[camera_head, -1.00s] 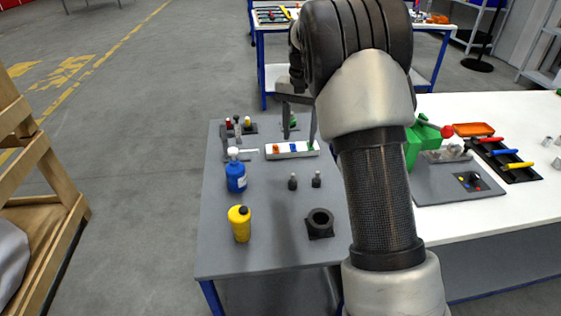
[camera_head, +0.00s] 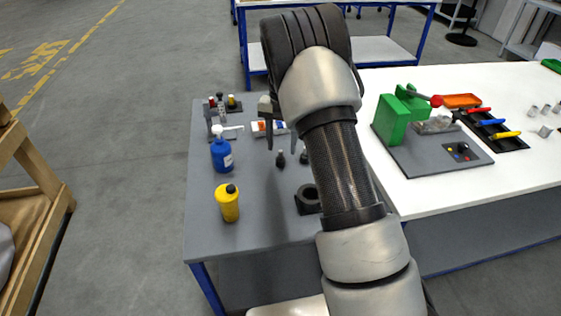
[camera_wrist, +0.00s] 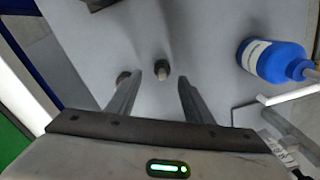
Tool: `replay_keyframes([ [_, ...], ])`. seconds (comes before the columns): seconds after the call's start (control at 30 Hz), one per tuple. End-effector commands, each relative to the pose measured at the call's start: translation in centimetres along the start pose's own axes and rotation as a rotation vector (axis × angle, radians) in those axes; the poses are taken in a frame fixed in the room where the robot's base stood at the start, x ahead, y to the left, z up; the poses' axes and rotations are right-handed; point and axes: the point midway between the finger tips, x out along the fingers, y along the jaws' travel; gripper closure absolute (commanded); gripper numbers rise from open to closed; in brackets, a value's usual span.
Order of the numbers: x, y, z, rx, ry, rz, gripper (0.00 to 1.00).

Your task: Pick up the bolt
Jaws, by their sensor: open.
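Two small dark bolts stand upright on the grey table, a left one (camera_head: 280,159) and a right one (camera_head: 304,157) in the head view. My gripper (camera_head: 281,141) is open and empty, with its fingers pointing down near the left bolt. In the wrist view one bolt (camera_wrist: 162,69) lies in line with the gap between my fingertips (camera_wrist: 160,76), slightly beyond them. The other bolt (camera_wrist: 123,77) lies just outside the left finger and is partly hidden by it. My arm covers part of the table in the head view.
A blue bottle (camera_head: 221,155) and a yellow bottle (camera_head: 228,204) stand to the left. A dark ring-shaped block (camera_head: 308,198) sits nearer. A white workbench (camera_head: 420,188) with a green machine (camera_head: 392,119) stands to the right.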

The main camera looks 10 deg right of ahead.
Motion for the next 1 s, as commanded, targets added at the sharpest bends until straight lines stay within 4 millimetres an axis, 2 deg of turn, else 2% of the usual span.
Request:
replay_keyframes([
  [0.33, 4.7, -0.3, 0.3, 0.001, -0.003, 0.002, 0.53],
  [0.6, 5.0, -0.3, 0.3, 0.000, -0.001, 0.000, 0.53],
  [0.87, 5.0, -0.3, 0.3, 0.000, -0.001, 0.000, 0.97],
  [1.0, 5.0, -0.3, 0.3, 0.000, -0.001, 0.000, 0.98],
])
